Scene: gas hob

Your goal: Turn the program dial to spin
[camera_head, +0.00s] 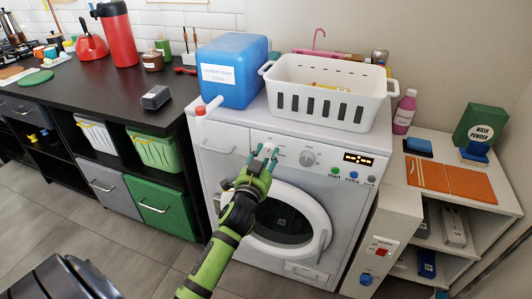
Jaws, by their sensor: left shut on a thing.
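The white washing machine (223,163) stands in the middle, with its control panel along the top front and a round door (322,225) below. My left gripper (267,152), on a green and black arm, is at the panel, its teal fingers shut on the program dial (269,147). The fingers hide most of that dial, so its pointer and setting cannot be read. A second round knob (307,158) sits just to the right of the fingers, not touched. A lit display (358,158) is farther right, with coloured buttons below it. My right gripper is not in view.
A blue detergent container (232,70) with a red-capped spout and a white basket (325,93) stand on the machine. A dark counter (95,95) is on the left. Shelving (490,190) with wash powder (481,126) is on the right. Floor shows at lower left.

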